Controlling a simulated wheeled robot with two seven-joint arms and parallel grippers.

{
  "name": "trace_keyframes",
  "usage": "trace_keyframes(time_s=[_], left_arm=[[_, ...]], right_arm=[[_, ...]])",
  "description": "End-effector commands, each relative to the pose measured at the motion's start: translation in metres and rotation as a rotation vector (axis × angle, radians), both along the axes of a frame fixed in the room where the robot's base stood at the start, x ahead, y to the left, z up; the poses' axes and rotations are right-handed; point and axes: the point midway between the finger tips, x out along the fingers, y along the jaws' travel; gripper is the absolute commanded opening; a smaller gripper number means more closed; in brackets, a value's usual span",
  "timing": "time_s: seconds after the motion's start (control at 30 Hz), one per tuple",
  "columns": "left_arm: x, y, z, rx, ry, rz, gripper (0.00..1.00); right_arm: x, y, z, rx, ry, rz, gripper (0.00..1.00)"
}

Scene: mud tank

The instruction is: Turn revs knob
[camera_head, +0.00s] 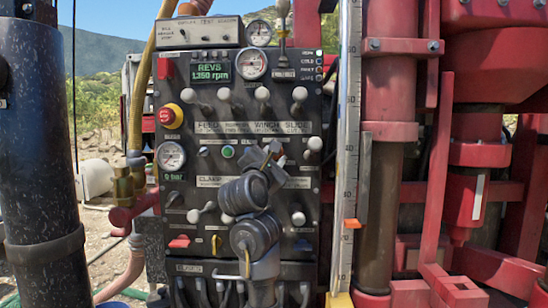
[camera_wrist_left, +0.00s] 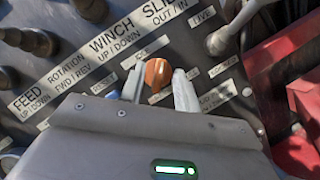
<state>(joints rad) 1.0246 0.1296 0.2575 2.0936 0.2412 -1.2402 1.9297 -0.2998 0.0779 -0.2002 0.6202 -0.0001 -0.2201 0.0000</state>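The control panel (camera_head: 206,132) stands upright in the middle of the head view. In the left wrist view a small orange knob (camera_wrist_left: 158,74) sits below the winch and slide labels. My left gripper (camera_head: 272,152) is at the panel's middle right. In the wrist view the left gripper's (camera_wrist_left: 158,86) two fingers are apart, one on each side of the orange knob, with gaps showing. I cannot tell how deep they reach around it. In the head view my gripper hides this knob. My right gripper is not in view.
Several white-knobbed levers (camera_head: 262,94) stick out above my gripper. A grey lever (camera_wrist_left: 222,40) is close at upper right in the wrist view. A red stop button (camera_head: 170,116) is at the panel's left. A measuring scale (camera_head: 346,150) stands right of the panel.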

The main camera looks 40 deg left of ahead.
Motion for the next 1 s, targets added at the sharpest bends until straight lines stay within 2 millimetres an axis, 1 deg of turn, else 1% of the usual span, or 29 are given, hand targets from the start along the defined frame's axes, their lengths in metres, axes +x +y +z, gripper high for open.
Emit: trace_keyframes(time_s=[0.17,0.27,0.37,0.43,0.47,0.5,0.77,0.8,1.0], left_arm=[[-0.001,0.0,0.0,0.0,-0.001,0.001,0.32],[-0.006,-0.002,0.0,0.002,-0.001,0.003,0.32],[-0.016,-0.006,-0.002,0.002,-0.001,0.004,0.32],[-0.027,-0.011,-0.005,0.004,0.0,-0.001,0.32],[-0.03,-0.012,-0.001,0.002,0.001,0.001,0.32],[-0.035,-0.014,-0.002,0.002,0.002,0.001,0.32],[-0.075,-0.03,-0.015,-0.006,0.0,-0.004,0.32],[-0.077,-0.029,-0.022,-0.008,-0.011,-0.003,0.32],[-0.088,-0.031,-0.021,-0.008,-0.024,0.002,0.32]], right_arm=[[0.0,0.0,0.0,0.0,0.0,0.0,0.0],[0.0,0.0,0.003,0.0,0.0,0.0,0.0],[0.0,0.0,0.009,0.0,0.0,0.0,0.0],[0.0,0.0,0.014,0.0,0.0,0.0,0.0],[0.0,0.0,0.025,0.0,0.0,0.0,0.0],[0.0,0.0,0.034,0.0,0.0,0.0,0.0],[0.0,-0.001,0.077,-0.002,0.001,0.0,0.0],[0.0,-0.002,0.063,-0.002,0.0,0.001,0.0],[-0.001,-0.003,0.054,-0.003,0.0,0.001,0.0]])
